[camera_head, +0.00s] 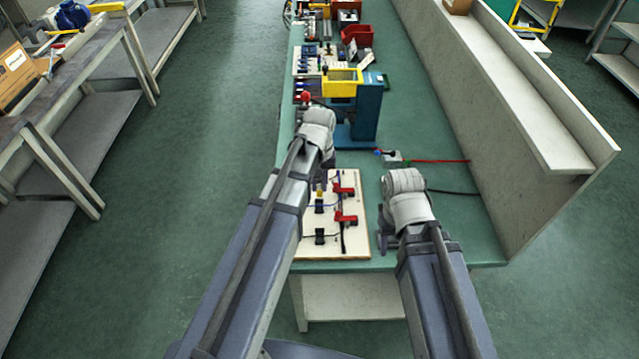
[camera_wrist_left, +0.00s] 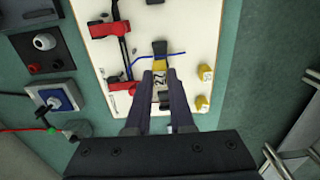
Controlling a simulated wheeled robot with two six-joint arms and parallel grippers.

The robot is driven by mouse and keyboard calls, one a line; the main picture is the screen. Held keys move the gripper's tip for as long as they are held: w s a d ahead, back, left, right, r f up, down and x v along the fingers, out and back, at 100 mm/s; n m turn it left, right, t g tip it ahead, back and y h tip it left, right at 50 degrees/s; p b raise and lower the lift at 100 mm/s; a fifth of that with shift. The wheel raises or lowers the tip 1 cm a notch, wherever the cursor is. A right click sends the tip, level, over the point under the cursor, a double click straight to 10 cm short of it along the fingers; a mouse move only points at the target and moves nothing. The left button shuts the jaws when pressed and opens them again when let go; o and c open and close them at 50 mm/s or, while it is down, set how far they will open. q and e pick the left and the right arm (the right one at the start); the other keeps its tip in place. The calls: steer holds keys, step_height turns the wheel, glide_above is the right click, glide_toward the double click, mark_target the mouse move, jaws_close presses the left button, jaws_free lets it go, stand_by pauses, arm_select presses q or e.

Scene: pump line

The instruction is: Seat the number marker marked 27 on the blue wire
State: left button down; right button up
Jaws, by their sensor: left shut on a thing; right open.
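In the left wrist view my left gripper (camera_wrist_left: 160,78) is shut on a yellow number marker (camera_wrist_left: 160,73). Its dark print looks like 27, turned on its side. The marker is between the fingertips, close to the blue wire (camera_wrist_left: 174,54), which runs beside a black block (camera_wrist_left: 160,47) on the cream board (camera_wrist_left: 185,20). I cannot tell whether marker and wire touch. Two other yellow markers (camera_wrist_left: 205,72) (camera_wrist_left: 202,103) stand on the board at the right. In the head view my right gripper (camera_head: 388,241) is right of the board, its fingers mostly hidden.
Red clamps (camera_wrist_left: 110,29) stand on the board. A blue press with a yellow top (camera_head: 368,105) stands behind it on the green bench (camera_head: 430,130). A low wall (camera_head: 500,130) bounds the bench at right.

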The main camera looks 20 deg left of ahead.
mark_target(319, 194)
arm_select(q)
steer(key=shift+f+b, duration=2)
steer(key=shift+f, duration=0.2)
steer(key=shift+f+b, duration=0.95)
stand_by(1.1)
steer(key=c, duration=0.5)
jaws_free()
steer(key=shift+c, duration=0.2)
steer(key=shift+r, duration=0.1)
step_height(319, 194, up, 8)
steer(key=p, duration=0.7)
steer(key=shift+f+p, duration=0.25)
steer(key=shift+p, duration=0.1)
steer(key=shift+f, duration=0.1)
